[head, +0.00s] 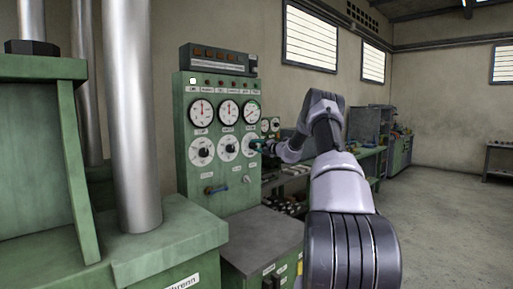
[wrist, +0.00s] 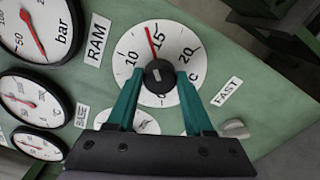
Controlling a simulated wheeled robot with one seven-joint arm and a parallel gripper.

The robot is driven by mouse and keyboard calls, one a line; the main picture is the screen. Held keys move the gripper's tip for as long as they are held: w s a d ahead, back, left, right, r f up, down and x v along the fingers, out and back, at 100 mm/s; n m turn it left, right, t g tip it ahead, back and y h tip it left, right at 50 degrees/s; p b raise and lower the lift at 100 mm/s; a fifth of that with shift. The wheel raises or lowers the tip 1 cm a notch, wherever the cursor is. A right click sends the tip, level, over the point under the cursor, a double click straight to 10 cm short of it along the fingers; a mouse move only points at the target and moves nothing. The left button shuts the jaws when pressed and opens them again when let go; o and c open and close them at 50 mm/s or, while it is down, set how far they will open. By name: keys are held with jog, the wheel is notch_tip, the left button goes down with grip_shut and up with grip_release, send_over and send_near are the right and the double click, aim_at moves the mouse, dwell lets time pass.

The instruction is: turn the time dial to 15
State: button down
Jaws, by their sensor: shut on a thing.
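The dial in my grip (wrist: 172,35) is a round white face with a black centre knob (wrist: 160,70), marked 10, 15 and 20. Its red pointer (wrist: 150,42) stands close to the 15, slightly on the 10 side. My gripper (wrist: 159,80) is shut on the knob, with one green finger on each side. In the head view my gripper (head: 259,146) reaches the right dial of the lower row on the green panel (head: 217,180), partly covering it. I cannot read a label naming this dial as time.
A bar gauge (wrist: 35,35) with a RAM label (wrist: 97,38) and smaller gauges lie left in the wrist view. A small grey knob (wrist: 234,129) is near the FAST label (wrist: 227,91). A bench (head: 262,238) stands below the panel; open floor (head: 440,210) lies right.

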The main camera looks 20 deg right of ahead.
jog(key=shift+d+f+m, duration=0.1)
jog(key=shift+m, duration=1)
jog(key=shift+c, duration=1.4)
grip_release()
jog(key=v, duration=1)
jog(key=shift+s, duration=0.4)
jog(key=shift+d, duration=0.1)
